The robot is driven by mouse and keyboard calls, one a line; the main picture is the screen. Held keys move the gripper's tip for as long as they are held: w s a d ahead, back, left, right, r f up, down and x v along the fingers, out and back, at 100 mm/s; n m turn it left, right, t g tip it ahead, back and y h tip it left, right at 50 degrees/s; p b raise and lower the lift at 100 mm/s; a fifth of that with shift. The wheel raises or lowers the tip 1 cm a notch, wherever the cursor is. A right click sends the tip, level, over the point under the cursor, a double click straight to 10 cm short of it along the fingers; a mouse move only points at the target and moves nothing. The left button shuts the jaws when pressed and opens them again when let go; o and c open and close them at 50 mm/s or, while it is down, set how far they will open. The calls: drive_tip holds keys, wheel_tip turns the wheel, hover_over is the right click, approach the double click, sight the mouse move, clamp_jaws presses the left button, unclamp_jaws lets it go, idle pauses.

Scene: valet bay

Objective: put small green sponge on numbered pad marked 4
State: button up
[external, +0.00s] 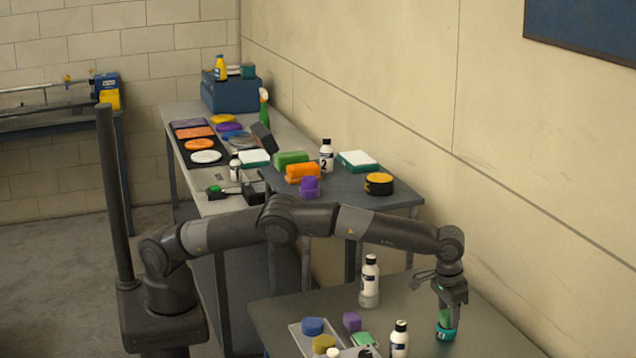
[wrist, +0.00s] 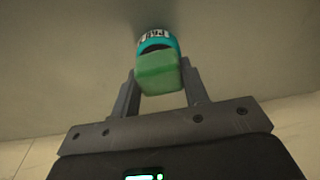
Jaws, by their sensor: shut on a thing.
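My gripper (external: 449,307) is over the right part of the front table, pointing down. It is shut on a small green sponge (external: 444,317), a block that also shows between the two fingers in the wrist view (wrist: 158,75). Right below the sponge is a round teal pad-like thing (external: 444,334) with a white label, also in the wrist view (wrist: 157,42). The label is too small and blurred to read for certain. I cannot tell whether the sponge touches the teal thing.
On the front table (external: 285,318) stand white bottles (external: 370,282) (external: 399,340). A purple block (external: 352,322), a light green pad (external: 364,339) and a tray (external: 299,337) with a blue thing (external: 312,326) lie to the left. The far table holds sponges, pads and bottles.

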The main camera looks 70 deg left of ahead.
drive_tip(key=shift+f, duration=0.1)
drive_tip(key=o, duration=0.9)
drive_tip(key=shift+o, duration=0.2)
